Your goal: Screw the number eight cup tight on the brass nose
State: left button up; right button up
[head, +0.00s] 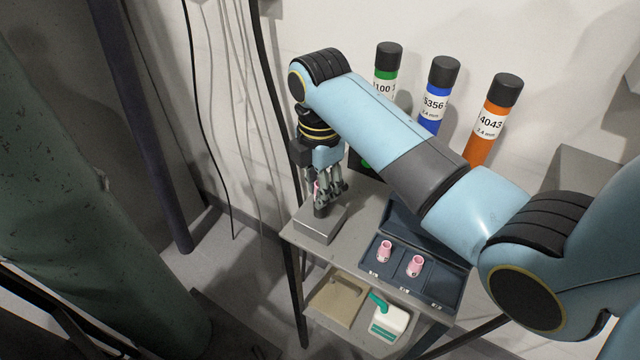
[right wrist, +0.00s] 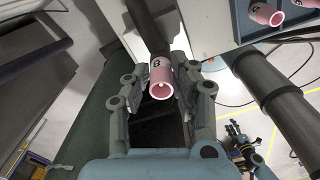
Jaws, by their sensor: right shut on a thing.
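The pink number eight cup (right wrist: 160,78) is between the fingers of my right gripper (right wrist: 162,88), and its 8 and open end show in the right wrist view. It sits in line with a dark round body (right wrist: 148,28). In the head view my right gripper (head: 328,198) points down over a grey metal block (head: 320,222) at the table's left end; its fingers mostly hide the cup. The brass nose is hidden, so I cannot tell how the cup sits on it. What looks like my left gripper (right wrist: 233,130) is small in the right wrist view, its jaws unclear.
Two other pink cups (head: 384,251) (head: 415,265) stand in an open dark case (head: 440,287). Three labelled tubes, green (head: 385,72), blue (head: 437,97) and orange (head: 488,121), stand behind my right arm. A white-and-green bottle (head: 389,321) and a beige tray (head: 335,299) are below.

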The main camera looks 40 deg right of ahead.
jog(key=shift+r+m+p, duration=0.1)
jog(key=shift+m+p, duration=0.25)
jog(key=shift+m, duration=0.25)
jog(key=m, duration=0.3)
jog(key=shift+m, duration=0.3)
jog(key=m, duration=0.3)
jog(key=shift+m, duration=1.7)
jog(key=shift+m, duration=0.5)
jog(key=m, duration=0.3)
jog(key=shift+m, duration=0.4)
jog(key=o, duration=1)
